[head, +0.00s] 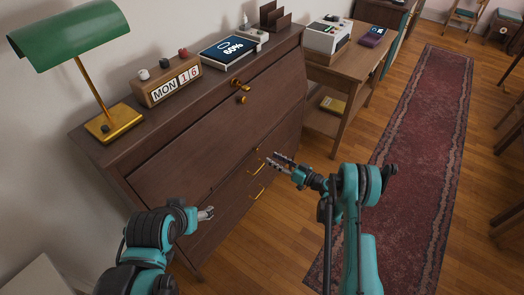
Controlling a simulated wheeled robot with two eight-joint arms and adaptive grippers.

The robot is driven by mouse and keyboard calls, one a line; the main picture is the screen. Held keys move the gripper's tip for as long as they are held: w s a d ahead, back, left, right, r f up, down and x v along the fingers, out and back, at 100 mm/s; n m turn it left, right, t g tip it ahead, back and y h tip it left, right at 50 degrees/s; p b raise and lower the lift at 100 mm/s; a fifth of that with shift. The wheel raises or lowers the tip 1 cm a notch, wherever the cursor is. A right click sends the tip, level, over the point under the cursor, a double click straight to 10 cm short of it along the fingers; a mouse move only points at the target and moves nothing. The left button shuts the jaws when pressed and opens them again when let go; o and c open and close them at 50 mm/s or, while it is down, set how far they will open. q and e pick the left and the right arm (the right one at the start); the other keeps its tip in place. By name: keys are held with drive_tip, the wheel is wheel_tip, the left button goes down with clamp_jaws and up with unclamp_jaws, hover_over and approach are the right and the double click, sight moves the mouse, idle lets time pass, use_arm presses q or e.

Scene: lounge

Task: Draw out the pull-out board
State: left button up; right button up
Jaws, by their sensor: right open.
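The dark wooden bureau (190,145) stands against the wall with a large slanted front panel and drawers below. I cannot clearly make out the edge of the pull-out board in its front. A brass knob and lock fitting (242,87) sit near the top of the slanted panel. Brass drawer handles (257,192) show lower on the front. My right gripper (272,158) is open and empty, its fingers pointing left at the lower front close to the handles; contact cannot be judged. My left gripper (211,211) is near the lower front, left of the right one; its fingers are too small to read.
On the bureau top are a green lamp (70,35), a calendar block (172,82), a tablet (228,51) and a brown holder (274,17). A side table (352,65) with a white device (327,36) stands to the right. A red rug (425,130) covers open floor.

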sight(258, 150)
drive_tip(key=b+x, duration=0.2)
drive_tip(key=x, duration=0.5)
drive_tip(key=shift+a, duration=0.15)
clamp_jaws()
